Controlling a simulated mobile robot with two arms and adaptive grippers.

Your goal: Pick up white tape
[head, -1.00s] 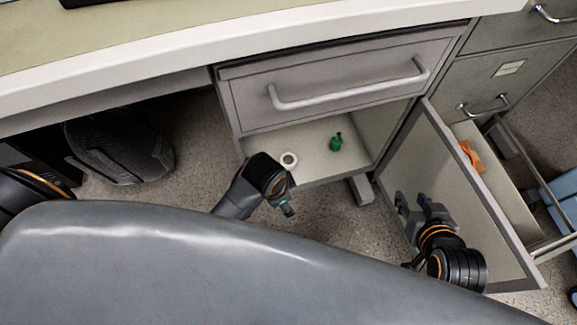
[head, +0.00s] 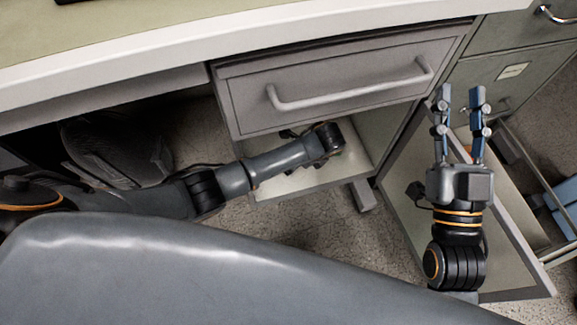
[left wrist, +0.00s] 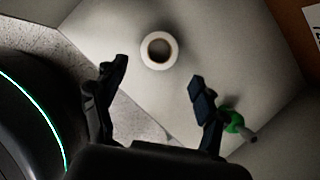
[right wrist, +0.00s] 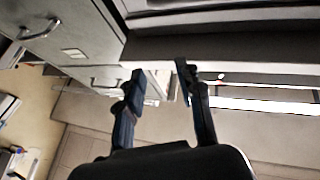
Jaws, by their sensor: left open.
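The white tape (left wrist: 159,50) is a small white roll on the pale cabinet shelf in the left wrist view. My left gripper (left wrist: 153,88) is open and empty, with the roll just beyond the gap between its fingertips, apart from them. In the head view my left arm reaches into the cabinet and hides the tape and the left fingers. My right gripper (head: 460,95) is open and empty, raised in front of the open cabinet door. It also shows open in the right wrist view (right wrist: 158,75).
A green object (left wrist: 233,122) lies on the shelf close to my left gripper's right finger. The closed drawer (head: 340,85) is above the shelf. The open cabinet door (head: 515,235) stands at the right, beside a pulled-out drawer (head: 535,165). A dark bag (head: 115,150) sits under the desk.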

